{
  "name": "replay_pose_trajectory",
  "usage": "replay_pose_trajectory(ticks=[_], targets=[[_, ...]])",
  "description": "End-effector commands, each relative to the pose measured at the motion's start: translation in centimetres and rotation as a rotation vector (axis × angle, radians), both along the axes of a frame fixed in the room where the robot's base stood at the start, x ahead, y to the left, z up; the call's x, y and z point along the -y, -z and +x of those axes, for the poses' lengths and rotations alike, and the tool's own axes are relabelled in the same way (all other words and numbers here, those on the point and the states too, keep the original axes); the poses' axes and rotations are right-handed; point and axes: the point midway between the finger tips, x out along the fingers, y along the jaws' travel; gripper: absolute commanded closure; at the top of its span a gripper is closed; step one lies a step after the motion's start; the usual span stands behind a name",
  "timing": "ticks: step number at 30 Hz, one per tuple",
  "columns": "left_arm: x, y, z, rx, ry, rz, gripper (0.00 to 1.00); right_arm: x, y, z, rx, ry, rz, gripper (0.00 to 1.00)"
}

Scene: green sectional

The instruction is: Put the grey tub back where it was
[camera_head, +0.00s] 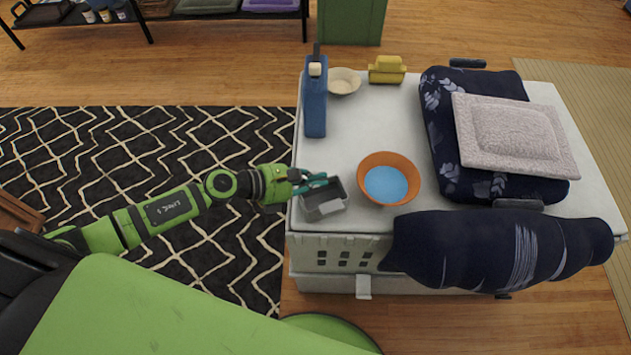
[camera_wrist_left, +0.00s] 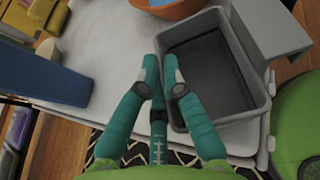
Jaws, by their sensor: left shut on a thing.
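The grey tub (camera_head: 324,210) is a small open box at the near left corner of the white top in the head view. In the left wrist view the tub (camera_wrist_left: 262,92) is empty, with its dark inside facing up. My left gripper (camera_head: 318,180) reaches in from the left. Its teal fingers (camera_wrist_left: 167,66) are closed on the tub's side wall at the rim. I cannot tell whether the tub's bottom touches the white top. My right gripper is not in view.
An orange bowl (camera_head: 388,165), blue inside, stands just right of the tub. A blue bottle (camera_head: 316,100), a cream bowl (camera_head: 343,81) and a yellow object (camera_head: 387,69) stand farther back. Dark cushions (camera_head: 500,250) fill the right. White top (camera_head: 350,130) is bare between bottle and orange bowl.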

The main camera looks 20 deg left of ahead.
Motion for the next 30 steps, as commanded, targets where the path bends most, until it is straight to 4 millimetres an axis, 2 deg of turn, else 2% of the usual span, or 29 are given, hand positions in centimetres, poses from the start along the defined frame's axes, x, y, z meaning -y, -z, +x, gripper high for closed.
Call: replay_pose_trajectory(ticks=[11, 12, 13, 26, 30], targets=[[0.0, 0.5, 0.0, 0.001, -0.001, 0.001, 1.0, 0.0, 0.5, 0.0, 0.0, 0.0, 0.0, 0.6], [0.0, 0.3, 0.0, 0.001, -0.001, 0.001, 0.76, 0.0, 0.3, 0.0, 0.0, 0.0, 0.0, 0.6], [0.0, 0.3, 0.0, 0.001, -0.001, 0.001, 0.68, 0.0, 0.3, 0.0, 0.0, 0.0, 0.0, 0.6], [-0.1, -0.2, 0.0, 0.0, -0.001, 0.002, 0.68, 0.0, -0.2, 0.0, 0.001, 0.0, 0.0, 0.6], [-1.9, -0.5, -1.4, -0.002, -0.001, 0.006, 0.68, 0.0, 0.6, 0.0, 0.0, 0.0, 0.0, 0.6]])
